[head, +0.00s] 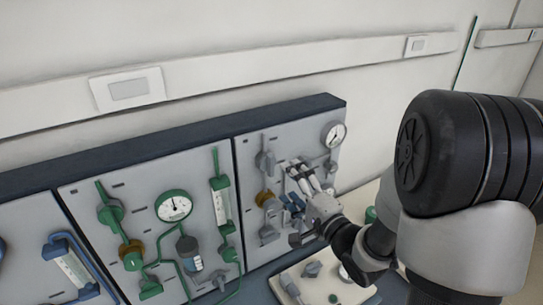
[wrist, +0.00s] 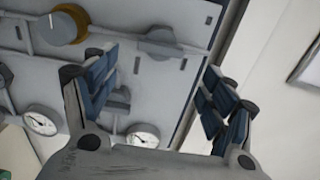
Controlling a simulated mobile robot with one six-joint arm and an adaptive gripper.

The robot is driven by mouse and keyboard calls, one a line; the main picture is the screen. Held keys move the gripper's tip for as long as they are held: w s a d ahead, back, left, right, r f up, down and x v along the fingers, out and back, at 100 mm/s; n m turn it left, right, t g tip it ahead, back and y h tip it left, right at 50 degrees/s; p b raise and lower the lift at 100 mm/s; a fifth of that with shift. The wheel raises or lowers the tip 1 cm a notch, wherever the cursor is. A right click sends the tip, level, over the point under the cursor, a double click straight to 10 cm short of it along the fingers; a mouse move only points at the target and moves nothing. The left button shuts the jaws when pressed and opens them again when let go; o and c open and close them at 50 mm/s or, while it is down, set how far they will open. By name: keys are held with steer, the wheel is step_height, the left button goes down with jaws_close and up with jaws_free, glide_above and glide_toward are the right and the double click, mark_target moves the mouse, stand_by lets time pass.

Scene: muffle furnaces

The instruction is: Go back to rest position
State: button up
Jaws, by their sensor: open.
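My gripper (head: 294,207) is in front of the right-hand grey panel (head: 246,218) in the head view, close to its fittings. In the wrist view my gripper (wrist: 158,95) shows two blue-padded fingers spread wide apart, with nothing between them. Behind the fingers are a grey panel knob (wrist: 160,42) and a round white gauge (wrist: 142,135). Whether the fingertips touch the panel cannot be told. My arm hides the area to the right of the panel in the head view.
A middle panel (head: 150,215) carries green pipes and a gauge (head: 173,206). A light tray (head: 325,285) with small parts lies below my gripper. The wall above the panels is clear apart from a rail (head: 250,68).

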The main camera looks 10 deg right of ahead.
steer(key=s+d+f+n+g+h+b, duration=0.2)
steer(key=s+d+n+g+h+b, duration=0.15)
steer(key=s+n+g+h, duration=0.35)
steer(key=s+a+f+n+g+b, duration=0.1)
steer(key=s+a+f+n+g, duration=0.1)
steer(key=s, duration=0.9)
steer(key=s+a+f+n+g+y+b, duration=0.1)
steer(key=s+a+n+g+b, duration=0.1)
steer(key=s, duration=0.9)
steer(key=a+n+g, duration=0.1)
steer(key=a+n, duration=0.1)
steer(key=n, duration=0.1)
steer(key=shift+a+f+n+g, duration=0.25)
steer(key=shift+f+n+g, duration=0.05)
steer(key=shift+f, duration=0.05)
